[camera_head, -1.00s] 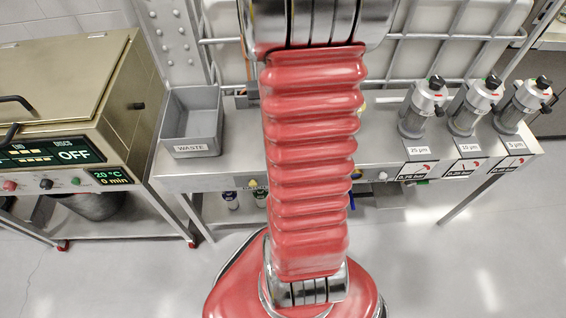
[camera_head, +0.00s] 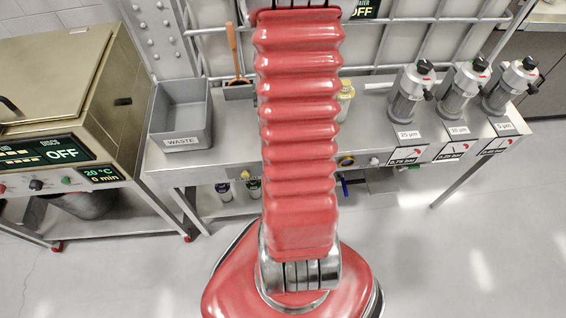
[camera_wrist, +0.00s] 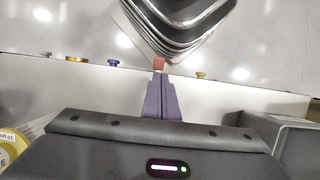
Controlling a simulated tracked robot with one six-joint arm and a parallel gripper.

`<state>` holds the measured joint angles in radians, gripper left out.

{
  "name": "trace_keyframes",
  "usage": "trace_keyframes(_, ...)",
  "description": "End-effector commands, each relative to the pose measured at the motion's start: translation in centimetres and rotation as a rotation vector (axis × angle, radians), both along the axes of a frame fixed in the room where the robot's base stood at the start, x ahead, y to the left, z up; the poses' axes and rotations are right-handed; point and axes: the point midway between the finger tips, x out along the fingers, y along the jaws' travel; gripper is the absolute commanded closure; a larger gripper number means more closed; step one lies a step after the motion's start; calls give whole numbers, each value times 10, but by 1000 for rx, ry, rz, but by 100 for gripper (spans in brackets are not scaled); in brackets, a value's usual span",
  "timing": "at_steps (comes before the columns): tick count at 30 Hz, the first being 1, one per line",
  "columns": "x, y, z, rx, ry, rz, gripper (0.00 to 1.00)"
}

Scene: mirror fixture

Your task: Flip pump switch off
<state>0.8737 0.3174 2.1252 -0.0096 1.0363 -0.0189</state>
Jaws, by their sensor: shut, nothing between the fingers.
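My gripper (camera_wrist: 161,98) shows in the wrist view as two purple fingers pressed together, pointing at the bench's front edge. A small red piece with a green part (camera_wrist: 159,64) shows right at the fingertips. It may be the pump switch, and I cannot tell if the fingers touch it or which way it is set. Beside it on the front panel are a purple knob (camera_wrist: 113,62), a yellow ring (camera_wrist: 76,59) and a small yellow knob (camera_wrist: 201,75). In the head view my red arm hides the gripper and this part of the panel.
The steel bench (camera_head: 240,150) carries a grey WASTE bin (camera_head: 181,120) at left and several metal filter housings (camera_head: 409,92) at right. An oven-like unit (camera_head: 65,100) stands at far left. The floor in front is clear.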

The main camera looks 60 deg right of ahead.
Motion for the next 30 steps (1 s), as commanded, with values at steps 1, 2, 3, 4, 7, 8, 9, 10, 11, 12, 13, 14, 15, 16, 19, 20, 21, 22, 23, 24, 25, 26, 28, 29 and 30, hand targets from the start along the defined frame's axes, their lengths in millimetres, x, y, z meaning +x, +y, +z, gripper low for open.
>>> trace_keyframes(1, -2, 3, -7, 2, 2, 0, 100)
trace_keyframes(2, -3, 3, -11, 2, 2, 0, 100)
trace_keyframes(3, -4, 5, -17, 2, 2, 0, 100)
trace_keyframes(4, -6, 6, -22, 3, 3, 0, 100)
trace_keyframes(7, -9, 10, -36, 2, 2, 0, 100)
trace_keyframes(8, -10, 11, -41, 2, 2, 0, 100)
trace_keyframes(9, -12, 13, -47, 3, 3, 0, 100)
trace_keyframes(10, -13, 14, -51, 2, 2, 0, 100)
trace_keyframes(11, -14, 15, -55, 2, 2, 0, 100)
trace_keyframes(12, -15, 16, -61, 2, 2, 0, 100)
trace_keyframes(13, -16, 18, -66, 3, 3, 0, 100)
trace_keyframes(14, -17, 19, -70, 3, 3, 0, 100)
trace_keyframes(15, -19, 21, -76, 3, 3, -1, 100)
trace_keyframes(16, -19, 22, -80, 2, 2, -1, 100)
trace_keyframes(19, -22, 25, -93, 1, 2, -1, 100)
trace_keyframes(20, -23, 26, -97, 2, 2, -1, 100)
trace_keyframes(21, -24, 27, -101, 2, 2, -1, 100)
trace_keyframes(22, -25, 27, -103, 1, 2, -1, 100)
trace_keyframes(23, -25, 28, -106, 1, 1, -1, 100)
trace_keyframes(24, -26, 28, -108, 1, 1, -1, 100)
trace_keyframes(25, -26, 29, -109, 1, 1, -1, 100)
trace_keyframes(26, -26, 29, -110, 0, 0, -1, 100)
trace_keyframes(28, -26, 29, -112, -1, 0, -1, 100)
trace_keyframes(29, -26, 29, -112, -1, 0, -1, 100)
trace_keyframes(30, -26, 29, -112, -1, 0, -1, 100)
